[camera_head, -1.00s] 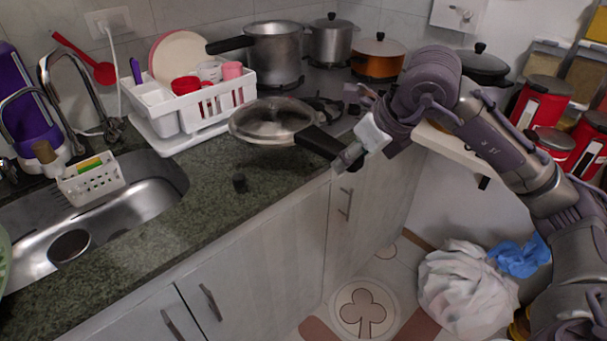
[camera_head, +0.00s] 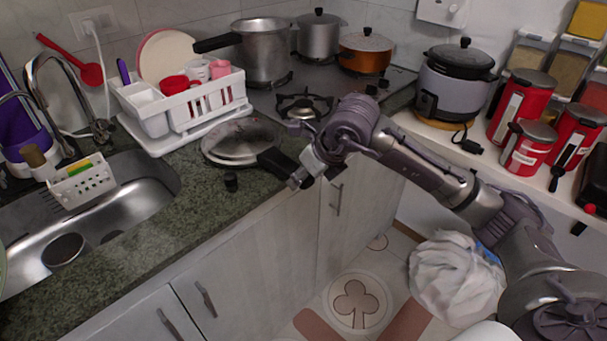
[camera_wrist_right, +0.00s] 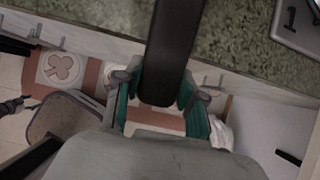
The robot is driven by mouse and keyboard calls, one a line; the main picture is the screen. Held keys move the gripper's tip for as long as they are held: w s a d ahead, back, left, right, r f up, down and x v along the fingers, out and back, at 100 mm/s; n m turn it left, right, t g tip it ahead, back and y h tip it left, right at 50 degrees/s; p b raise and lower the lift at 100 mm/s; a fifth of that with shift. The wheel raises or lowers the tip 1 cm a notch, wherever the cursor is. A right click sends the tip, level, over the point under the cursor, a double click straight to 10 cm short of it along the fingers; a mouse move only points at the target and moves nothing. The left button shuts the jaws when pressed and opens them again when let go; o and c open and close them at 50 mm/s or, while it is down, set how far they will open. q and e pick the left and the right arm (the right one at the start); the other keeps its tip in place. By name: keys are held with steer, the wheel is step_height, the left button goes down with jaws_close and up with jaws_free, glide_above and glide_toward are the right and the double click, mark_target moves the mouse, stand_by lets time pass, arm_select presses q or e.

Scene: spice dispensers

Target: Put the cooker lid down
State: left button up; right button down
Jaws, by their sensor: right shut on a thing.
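The cooker lid (camera_head: 235,143) is round, silvery metal with a long black handle (camera_head: 275,165). It is level over the granite counter, between the dish rack and the counter's front edge, at or very near the surface. I cannot tell whether it touches. My right gripper (camera_head: 298,176) is shut on the handle's end, at the counter's front edge. In the right wrist view, the green-lined fingers (camera_wrist_right: 160,98) close around the black handle (camera_wrist_right: 170,45). The lid's disc is outside that view. The open metal cooker pot (camera_head: 265,55) stands at the back. My left gripper is not in view.
A white dish rack (camera_head: 185,110) stands behind the lid. The sink (camera_head: 120,215) is at left, a stove burner (camera_head: 303,105) at right. Counter between sink and lid is mostly clear.

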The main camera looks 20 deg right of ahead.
steer(key=c, duration=0.7)
jaws_free()
steer(key=shift+r, duration=0.1)
steer(key=v, duration=1.2)
